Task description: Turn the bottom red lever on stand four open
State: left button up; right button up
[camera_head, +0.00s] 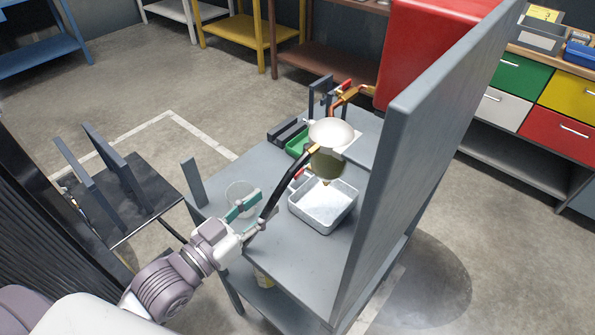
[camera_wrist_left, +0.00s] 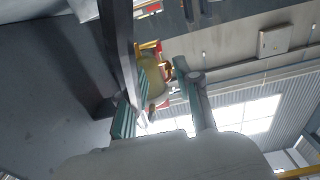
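A fuel line with a pale round bowl (camera_head: 332,132) and brass fittings stands over the grey stand (camera_head: 240,180). A small red lever (camera_head: 299,173) shows low beside it, partly hidden by the black hose (camera_head: 284,188). Another red lever (camera_head: 344,85) sits higher, by the brass pipe. My left gripper (camera_head: 243,207) has teal fingers and is left of the lower lever, apart from it. In the left wrist view the gripper (camera_wrist_left: 157,103) has its fingers spread with nothing between them touching. Beyond them are the yellowish bowl (camera_wrist_left: 154,75) and a small red part (camera_wrist_left: 151,108). My right gripper is out of view.
A white tray (camera_head: 323,222) stands on the stand below the fittings, with a green container (camera_head: 297,143) behind. A tall grey panel (camera_head: 425,130) and a red tank (camera_head: 428,45) bound the right side. The black hose passes close to my left gripper.

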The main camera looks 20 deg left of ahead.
aim_at(295, 178)
pick_arm(q)
jog(key=x, duration=0.4)
jog(key=p+x, duration=0.1)
jog(key=x, duration=0.4)
jog(key=shift+w+d, duration=0.1)
jog(key=shift+w, duration=0.15)
jog(key=shift+w+d+f, duration=0.1)
jog(key=shift+w+d, duration=0.2)
jog(key=shift+w, duration=0.25)
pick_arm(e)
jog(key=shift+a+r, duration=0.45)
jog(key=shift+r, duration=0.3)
pick_arm(q)
grip_shut()
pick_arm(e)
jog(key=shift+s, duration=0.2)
